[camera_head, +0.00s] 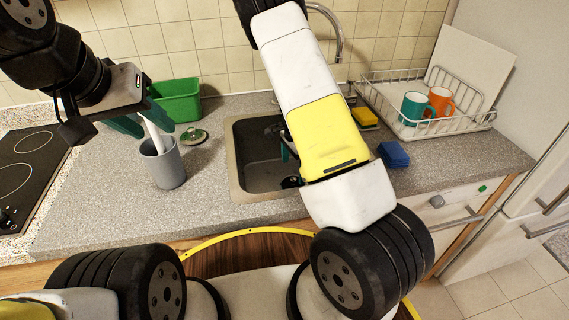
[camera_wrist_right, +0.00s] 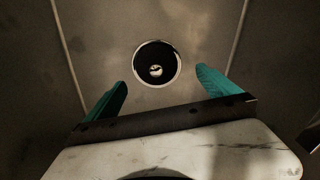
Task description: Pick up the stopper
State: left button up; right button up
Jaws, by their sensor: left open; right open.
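The dark round drain (camera_wrist_right: 157,63) is in the sink floor, with a small pale piece at its centre. I cannot tell if that piece is the stopper. A small round green and metal disc (camera_head: 193,136) with a knob lies on the counter left of the sink; it may be the stopper. My right gripper (camera_wrist_right: 162,80) is open and empty, pointing down into the sink over the drain. In the head view my right arm hides most of it. My left gripper (camera_head: 142,120) is open above the counter, by the grey cup (camera_head: 169,170) of white utensils.
The sink (camera_head: 240,165) has steep walls around my right gripper. A green bin (camera_head: 177,100) stands at the back. A dish rack (camera_head: 470,121) with a teal mug (camera_head: 413,108) and an orange mug (camera_head: 440,101) is right. Sponges lie between sink and rack. A black cooktop (camera_head: 30,165) is left.

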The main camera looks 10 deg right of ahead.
aim_at(293, 178)
jog(key=f, duration=0.5)
jog(key=shift+s+a+f, duration=0.15)
jog(key=shift+s+f, duration=0.15)
jog(key=shift+s, duration=0.05)
jog(key=c, duration=1.5)
